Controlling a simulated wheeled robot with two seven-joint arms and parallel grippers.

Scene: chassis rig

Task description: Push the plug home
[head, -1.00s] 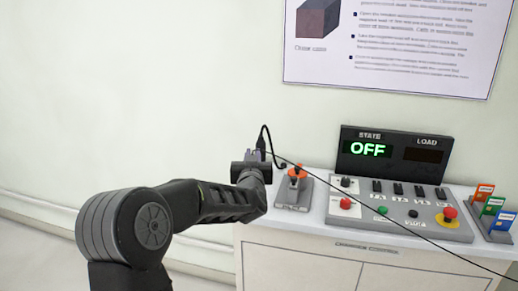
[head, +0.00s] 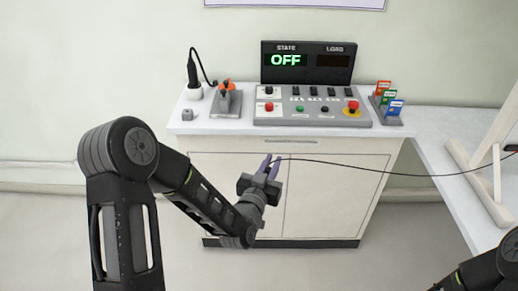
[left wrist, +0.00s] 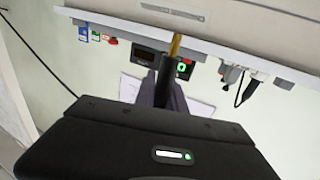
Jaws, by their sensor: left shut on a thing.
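My left gripper (head: 272,168) is in front of the cabinet doors, below the worktop edge, in the head view. It is shut on the plug, a dark body (left wrist: 164,82) with a gold tip that shows in the left wrist view. The tip points away from the gripper, and the plug is clear of any socket. A thin black cable (head: 375,171) runs from the gripper to the right. In the head view the plug is too small to make out. I cannot make out which opening is its socket. My right gripper is out of view.
A control panel (head: 312,112) stands on the cabinet worktop (head: 215,127) below a display (head: 308,62) reading OFF. A joystick box (head: 228,102) and a corded black handle (head: 192,70) are to its left, coloured cards (head: 388,100) to its right. A pale frame (head: 490,165) stands at far right.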

